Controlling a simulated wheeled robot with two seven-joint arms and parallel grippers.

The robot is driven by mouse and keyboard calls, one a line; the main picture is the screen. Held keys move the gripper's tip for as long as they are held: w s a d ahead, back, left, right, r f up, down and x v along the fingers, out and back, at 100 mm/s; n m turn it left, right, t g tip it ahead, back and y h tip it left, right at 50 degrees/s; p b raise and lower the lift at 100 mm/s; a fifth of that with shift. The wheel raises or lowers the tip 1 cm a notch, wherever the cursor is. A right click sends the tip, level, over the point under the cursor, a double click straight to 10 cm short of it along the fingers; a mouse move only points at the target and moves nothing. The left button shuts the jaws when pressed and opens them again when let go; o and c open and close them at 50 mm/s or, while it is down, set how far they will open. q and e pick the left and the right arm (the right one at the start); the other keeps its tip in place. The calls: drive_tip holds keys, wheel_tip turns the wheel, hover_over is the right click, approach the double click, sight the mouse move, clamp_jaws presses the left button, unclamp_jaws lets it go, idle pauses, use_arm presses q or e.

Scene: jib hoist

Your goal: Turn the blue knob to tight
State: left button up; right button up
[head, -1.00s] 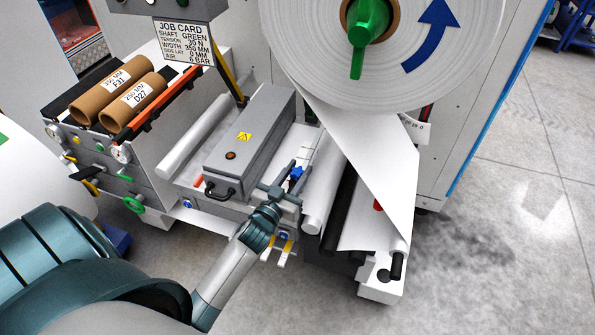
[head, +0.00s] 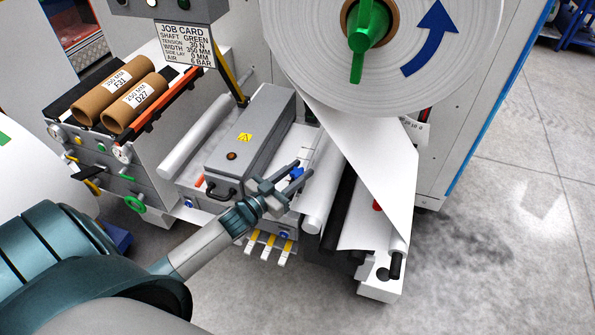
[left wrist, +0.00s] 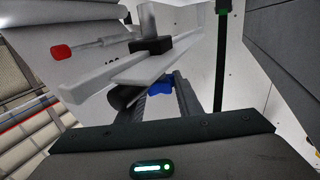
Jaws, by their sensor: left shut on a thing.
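The blue knob (head: 296,173) is small and sits near the right end of the grey splice box, on the machine's front. In the head view it shows between the fingers of my left gripper (head: 294,179). In the left wrist view the blue knob (left wrist: 162,83) shows between the two dark fingers (left wrist: 170,95), which are shut on it. Part of the knob is hidden by the fingers, and I cannot read any tight mark. My right gripper is not in view.
A grey box with a black handle (head: 220,194) is just left of the gripper. White and black rollers (head: 324,190) are close on the right, under the large white paper roll (head: 440,60). Yellow-marked pedals (head: 268,243) are below. Open floor (head: 500,250) lies to the right.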

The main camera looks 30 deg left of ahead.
use_arm(q)
drive_tip(key=shift+m+h, duration=0.7)
drive_tip(key=shift+h, duration=0.2)
drive_tip(key=o, duration=1)
drive_tip(key=shift+o, duration=0.2)
drive_tip(key=shift+s, duration=0.15)
